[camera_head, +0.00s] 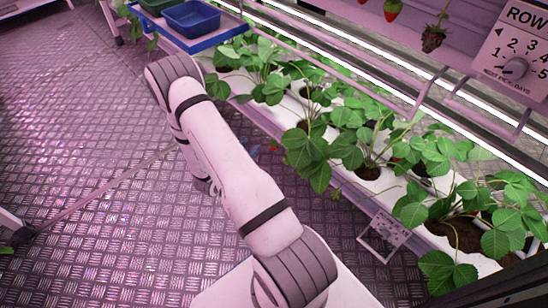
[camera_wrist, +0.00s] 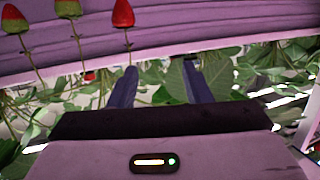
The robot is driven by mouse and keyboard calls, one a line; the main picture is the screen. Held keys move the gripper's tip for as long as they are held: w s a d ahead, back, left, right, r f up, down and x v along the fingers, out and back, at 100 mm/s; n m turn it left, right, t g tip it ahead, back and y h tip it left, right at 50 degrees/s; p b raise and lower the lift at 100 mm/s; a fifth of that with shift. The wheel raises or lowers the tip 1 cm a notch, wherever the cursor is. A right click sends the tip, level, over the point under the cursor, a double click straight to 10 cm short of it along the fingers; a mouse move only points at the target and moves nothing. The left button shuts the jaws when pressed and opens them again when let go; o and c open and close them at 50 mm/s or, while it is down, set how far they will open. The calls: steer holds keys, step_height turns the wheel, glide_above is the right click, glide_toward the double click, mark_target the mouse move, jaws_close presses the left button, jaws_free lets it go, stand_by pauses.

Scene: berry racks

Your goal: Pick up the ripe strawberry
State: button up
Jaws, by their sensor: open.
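In the wrist view, a fully red strawberry (camera_wrist: 123,14) shows at the top, its thin stem running down toward my left finger. Left of it are two part-green, part-red strawberries, one (camera_wrist: 67,9) at the top edge and one (camera_wrist: 15,19) in the corner. A small red patch (camera_wrist: 90,76) shows among the leaves. My gripper (camera_wrist: 160,78) is open and empty, its two dark fingers pointing at leaves below the red strawberry. In the head view a red-and-green strawberry (camera_head: 393,10) hangs at the top; my gripper is not visible there.
Leafy plants (camera_head: 365,140) fill a white trough running along the right. A dark, shrivelled berry (camera_head: 432,39) hangs under the shelf near a row sign (camera_head: 515,50). A blue bin (camera_head: 192,19) stands on a blue-edged tray at the top. Metal floor (camera_head: 90,180) at left is mostly clear.

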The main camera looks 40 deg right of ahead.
mark_target(274, 145)
steer(key=s+d+f+h+b, duration=0.1)
steer(key=s+f+h+b, duration=0.1)
steer(key=s+f, duration=0.25)
steer(key=b+x, duration=0.3)
steer(key=x, duration=0.5)
steer(key=shift+w+g+h, duration=0.3)
steer(key=shift+g, duration=0.1)
steer(key=shift+a, duration=0.15)
steer(key=c, duration=0.6)
